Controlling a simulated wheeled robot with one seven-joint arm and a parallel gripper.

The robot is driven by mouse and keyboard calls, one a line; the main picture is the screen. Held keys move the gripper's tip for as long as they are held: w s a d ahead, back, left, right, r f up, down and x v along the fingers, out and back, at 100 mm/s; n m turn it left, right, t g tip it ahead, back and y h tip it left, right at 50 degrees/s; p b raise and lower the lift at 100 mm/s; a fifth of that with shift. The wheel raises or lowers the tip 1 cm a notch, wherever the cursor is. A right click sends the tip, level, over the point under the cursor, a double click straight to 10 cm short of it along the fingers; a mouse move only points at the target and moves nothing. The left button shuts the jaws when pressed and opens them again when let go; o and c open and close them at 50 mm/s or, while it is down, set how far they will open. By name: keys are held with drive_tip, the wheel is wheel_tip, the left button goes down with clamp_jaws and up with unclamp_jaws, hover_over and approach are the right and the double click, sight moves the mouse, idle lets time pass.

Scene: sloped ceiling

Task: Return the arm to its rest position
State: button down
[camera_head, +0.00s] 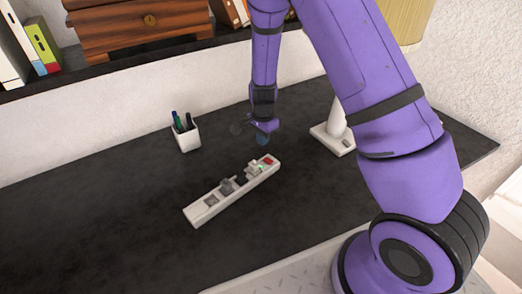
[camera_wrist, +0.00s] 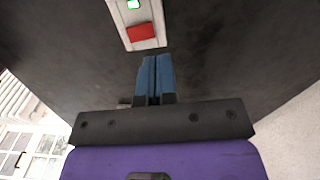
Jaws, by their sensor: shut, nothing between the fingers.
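My purple arm reaches down over the dark desk in the head view. My gripper (camera_head: 263,137) hangs above the desk just behind the red-switch end of a white power strip (camera_head: 207,209). In the wrist view the blue fingers of my gripper (camera_wrist: 156,62) are together with nothing between them. The power strip (camera_wrist: 122,22) shows just ahead of the fingertips there, with a red switch and a lit green spot. The fingers look apart from the strip, but the exact height is hard to tell.
Plugs sit in the strip. A white pen cup (camera_head: 187,138) stands on the desk (camera_head: 100,210) at left of my gripper. A lamp's white base (camera_head: 333,139) stands at right, partly behind my arm. A shelf with a wooden drawer box (camera_head: 140,25) and books runs along the back. The desk's left is clear.

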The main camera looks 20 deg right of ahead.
drive_tip(key=s+d+r+n+t+y, duration=0.1)
drive_tip(key=s+r+n, duration=0.35)
drive_tip(key=r, duration=1.05)
drive_tip(key=s+d+r+n+t+y, duration=0.15)
drive_tip(key=s+r, duration=0.55)
drive_tip(key=r, duration=0.8)
drive_tip(key=s+d+r+n+t+h, duration=0.1)
drive_tip(key=s+r+n, duration=0.2)
drive_tip(key=s, duration=0.6)
drive_tip(key=s+r+n+t+h, duration=0.1)
drive_tip(key=s+r+n, duration=0.3)
drive_tip(key=s, duration=0.6)
drive_tip(key=shift+s+d+r+t, duration=0.35)
drive_tip(key=shift+r+t, duration=0.1)
drive_tip(key=shift+r, duration=0.35)
